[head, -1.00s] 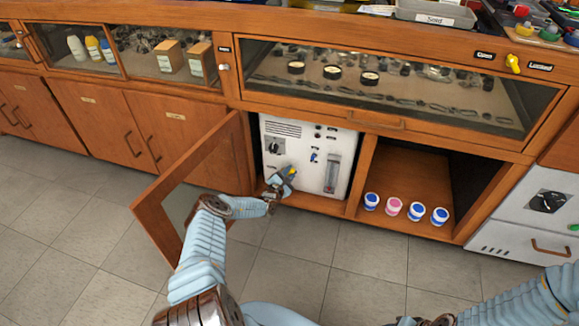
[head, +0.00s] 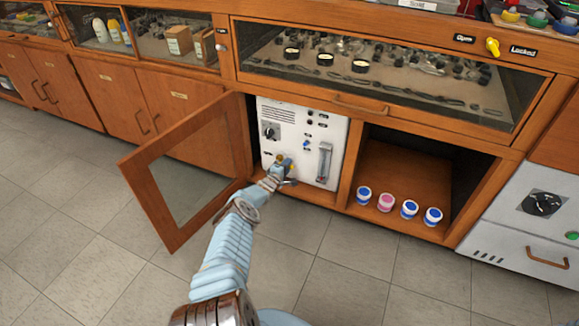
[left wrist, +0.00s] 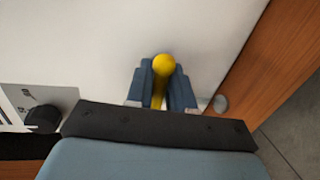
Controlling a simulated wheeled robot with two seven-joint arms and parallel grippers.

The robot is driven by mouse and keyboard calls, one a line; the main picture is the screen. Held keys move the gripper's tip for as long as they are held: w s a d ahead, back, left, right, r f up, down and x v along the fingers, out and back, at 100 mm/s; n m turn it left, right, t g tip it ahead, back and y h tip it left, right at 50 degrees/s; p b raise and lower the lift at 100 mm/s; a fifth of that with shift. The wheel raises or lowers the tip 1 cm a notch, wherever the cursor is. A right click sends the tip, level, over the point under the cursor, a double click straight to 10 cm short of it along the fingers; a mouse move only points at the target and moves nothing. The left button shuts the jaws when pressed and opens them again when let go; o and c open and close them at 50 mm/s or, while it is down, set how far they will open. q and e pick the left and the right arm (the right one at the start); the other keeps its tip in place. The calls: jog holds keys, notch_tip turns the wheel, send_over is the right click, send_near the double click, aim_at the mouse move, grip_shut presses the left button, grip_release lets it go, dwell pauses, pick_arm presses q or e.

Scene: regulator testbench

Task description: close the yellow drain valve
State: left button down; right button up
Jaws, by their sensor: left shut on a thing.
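The yellow drain valve shows in the left wrist view as a handle with a round yellow knob (left wrist: 163,64) and a thin stem, in front of the white panel. My left gripper (left wrist: 162,88) is shut on it, with one blue-grey finger on each side of the stem and the round end beyond the fingertips. In the head view, my left gripper (head: 283,166) is at the lower front of the white unit (head: 297,117) in the open cabinet, hiding most of the valve. My right gripper is not in view.
The open cabinet door (head: 178,133) stands left of my left arm. Several small jars (head: 385,202) stand in the right compartment. Another yellow knob (head: 492,46) is above, between "Open" and "Locked" labels. The floor in front is clear.

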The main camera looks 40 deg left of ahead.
pick_arm(q)
jog(key=shift+f, duration=0.2)
jog(key=shift+s+m, duration=0.1)
jog(key=shift+m, duration=0.2)
jog(key=c, duration=1.1)
grip_release()
